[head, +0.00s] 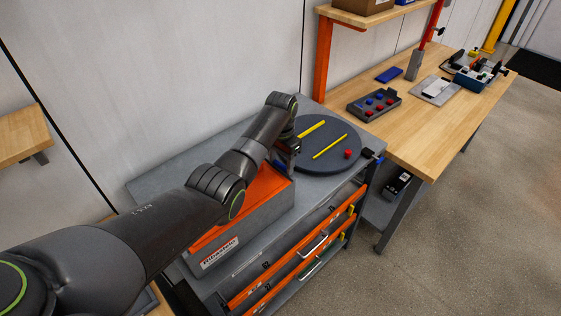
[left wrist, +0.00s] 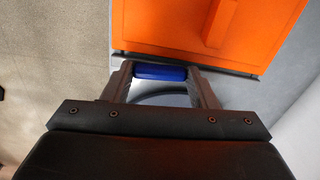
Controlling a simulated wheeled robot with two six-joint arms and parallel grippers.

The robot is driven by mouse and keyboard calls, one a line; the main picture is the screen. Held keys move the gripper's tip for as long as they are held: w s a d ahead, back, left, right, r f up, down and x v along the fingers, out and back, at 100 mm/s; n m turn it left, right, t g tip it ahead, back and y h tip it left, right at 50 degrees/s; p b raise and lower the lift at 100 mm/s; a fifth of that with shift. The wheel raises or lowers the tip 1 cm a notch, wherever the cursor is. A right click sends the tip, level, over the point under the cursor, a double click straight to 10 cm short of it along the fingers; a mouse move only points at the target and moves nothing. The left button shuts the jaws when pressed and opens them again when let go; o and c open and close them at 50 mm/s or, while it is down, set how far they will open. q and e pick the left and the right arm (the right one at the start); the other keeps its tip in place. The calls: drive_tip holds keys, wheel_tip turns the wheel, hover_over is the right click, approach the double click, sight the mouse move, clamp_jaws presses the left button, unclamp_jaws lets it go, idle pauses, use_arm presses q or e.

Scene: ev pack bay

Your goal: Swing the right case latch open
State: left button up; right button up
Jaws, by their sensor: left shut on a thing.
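The case has an orange lid (head: 266,190) and a grey body (head: 268,217), and stands on the grey cabinet top. Its lid also shows at the top of the left wrist view (left wrist: 190,30). My left gripper (head: 285,155) is at the far right end of the case. In the left wrist view, the fingers (left wrist: 163,78) are shut on a blue bar, the right case latch's grip (left wrist: 160,72), just off the lid's edge. The rest of the latch is mostly hidden by the gripper, so its angle is unclear. My right gripper is not in view.
A dark round plate (head: 318,160) with two yellow bars and a red cube (head: 348,154) lies close to my left gripper. The cabinet (head: 160,189) has orange-fronted drawers. A wooden bench (head: 420,125) at right holds a parts tray (head: 374,111). A wall stands behind.

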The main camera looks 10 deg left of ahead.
use_arm(q)
drive_tip(key=shift+w+d+r+m, duration=0.1)
drive_tip(key=shift+w+m, duration=0.1)
drive_tip(key=shift+m, duration=0.5)
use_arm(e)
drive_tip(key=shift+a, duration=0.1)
use_arm(q)
drive_tip(key=o, duration=1)
